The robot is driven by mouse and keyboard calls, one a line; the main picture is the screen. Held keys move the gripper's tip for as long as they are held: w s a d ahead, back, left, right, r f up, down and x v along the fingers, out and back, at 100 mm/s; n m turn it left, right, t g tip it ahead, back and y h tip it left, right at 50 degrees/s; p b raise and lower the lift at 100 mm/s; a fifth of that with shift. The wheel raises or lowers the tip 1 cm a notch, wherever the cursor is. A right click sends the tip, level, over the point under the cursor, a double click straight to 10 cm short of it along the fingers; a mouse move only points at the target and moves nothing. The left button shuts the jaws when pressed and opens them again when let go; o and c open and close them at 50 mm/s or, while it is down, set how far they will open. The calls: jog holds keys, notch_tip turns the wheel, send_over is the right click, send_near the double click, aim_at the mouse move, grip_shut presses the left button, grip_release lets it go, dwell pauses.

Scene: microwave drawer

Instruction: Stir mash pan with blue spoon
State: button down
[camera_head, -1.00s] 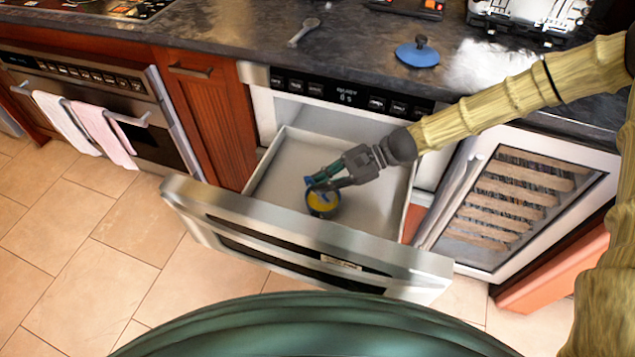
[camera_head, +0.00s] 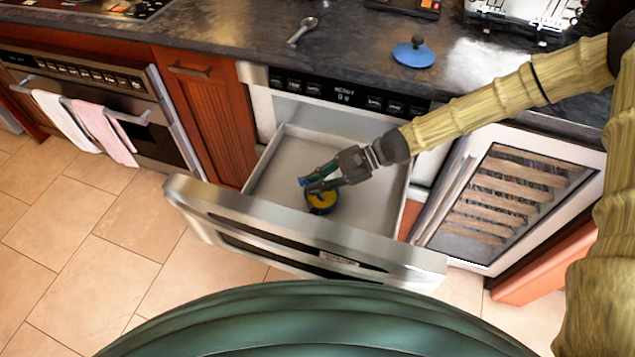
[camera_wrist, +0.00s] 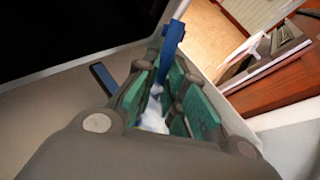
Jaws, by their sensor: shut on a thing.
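The pan (camera_head: 320,207) is small and dark with yellow mash in it. It stands on the floor of the open microwave drawer (camera_head: 262,190), near the drawer front. My gripper (camera_head: 309,184) reaches in from the right and is just above the pan. It is shut on the blue spoon, whose blue end (camera_wrist: 173,36) sticks up between the green fingers in the wrist view. The gripper (camera_wrist: 168,100) hides most of the pan there. A blue bar (camera_wrist: 104,78), which may be the pan's handle, shows left of the fingers. I cannot tell whether the spoon touches the mash.
The steel drawer front (camera_head: 300,235) stands between my body and the pan. A blue lid (camera_head: 415,53) and a grey metal spoon (camera_head: 302,31) lie on the dark counter (camera_head: 355,40). A wine cooler (camera_head: 500,195) is at the right. The drawer floor beside the pan is clear.

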jog(key=shift+r, duration=0.1)
dwell(0.3)
notch_tip(320, 180, up, 9)
jog(key=p, duration=0.6)
dwell(0.7)
dwell(0.5)
